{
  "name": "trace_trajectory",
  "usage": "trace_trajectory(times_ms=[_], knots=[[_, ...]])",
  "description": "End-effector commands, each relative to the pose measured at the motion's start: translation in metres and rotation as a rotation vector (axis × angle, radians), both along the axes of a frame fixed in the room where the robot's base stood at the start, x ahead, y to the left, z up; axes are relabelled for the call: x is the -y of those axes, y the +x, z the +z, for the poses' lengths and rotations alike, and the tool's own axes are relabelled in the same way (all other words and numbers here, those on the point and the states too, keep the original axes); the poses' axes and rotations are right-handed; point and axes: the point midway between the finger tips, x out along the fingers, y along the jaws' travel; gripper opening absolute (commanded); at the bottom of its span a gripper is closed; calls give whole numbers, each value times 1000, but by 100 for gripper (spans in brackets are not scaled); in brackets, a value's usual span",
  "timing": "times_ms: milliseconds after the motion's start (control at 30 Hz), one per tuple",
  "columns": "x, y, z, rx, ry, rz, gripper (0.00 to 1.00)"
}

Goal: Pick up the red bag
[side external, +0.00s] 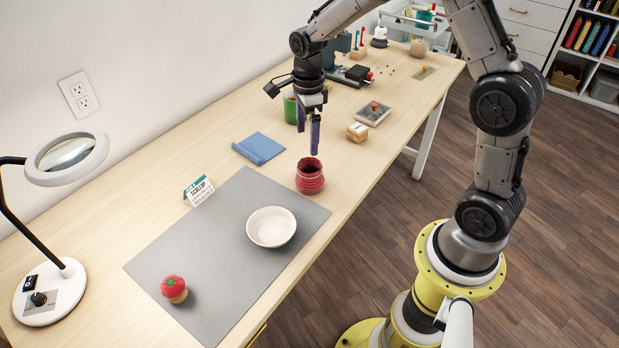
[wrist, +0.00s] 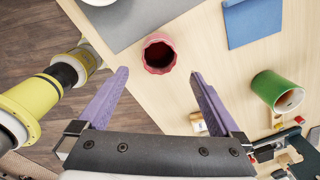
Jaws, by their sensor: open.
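The red bag (side external: 310,177) looks like a round, ridged, open-topped pouch. It stands upright on the wooden table at the far right corner of the grey mat. My gripper (side external: 308,142) points down with its purple fingers apart, above and slightly behind the bag in the side view. In the wrist view the bag (wrist: 159,65) shows its dark opening, ahead of and between the fingertips of my gripper (wrist: 160,73). The fingers are empty and apart from the bag.
A white bowl (side external: 271,227) and a tomato pincushion (side external: 174,289) sit on the grey mat (side external: 190,255). A small sign (side external: 199,190), blue cloth (side external: 258,148), green cup (side external: 290,108) and small wooden-looking box (side external: 357,132) are around the bag. The table's front edge is close.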

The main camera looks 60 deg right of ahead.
Motion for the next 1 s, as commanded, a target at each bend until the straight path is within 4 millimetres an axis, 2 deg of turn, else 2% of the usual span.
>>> trace_trajectory(times_ms=[167,500,767,1000], knots=[[3,-4,-21,-27,4,-8,100],[3,-4,-80,-25,4,-5,100],[3,-3,-98,-22,3,-5,100],[6,-3,-132,-24,4,-4,100]])
